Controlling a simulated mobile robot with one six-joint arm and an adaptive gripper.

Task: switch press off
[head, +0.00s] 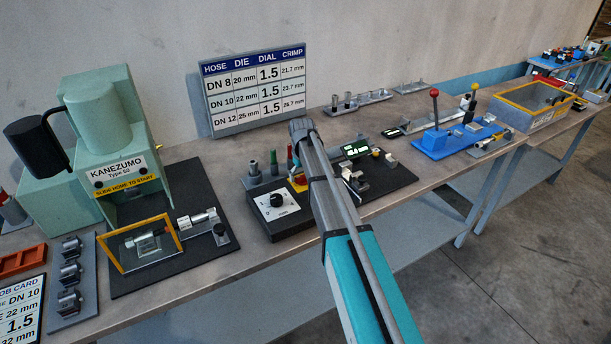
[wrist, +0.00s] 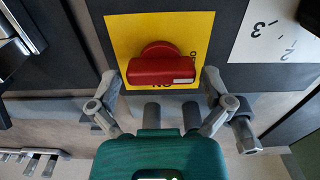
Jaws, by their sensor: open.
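The press (head: 100,130) is a pale green machine marked KANEZUMO at the left of the bench. A red rotary switch handle (wrist: 160,68) sits on a yellow plate (wrist: 120,32) in the wrist view. The handle lies across the picture, with a white mark at its right end. Inverted letters, apparently ON, show below it, and partly legible small letters stand at its right. The yellow plate also shows in the head view (head: 298,184), beside my arm. My gripper (wrist: 162,84) is open, with one finger on each side of the handle. Contact cannot be told.
A dark box with a black dial (head: 277,201) stands left of the switch. A yellow-framed guard (head: 140,246) stands before the press.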

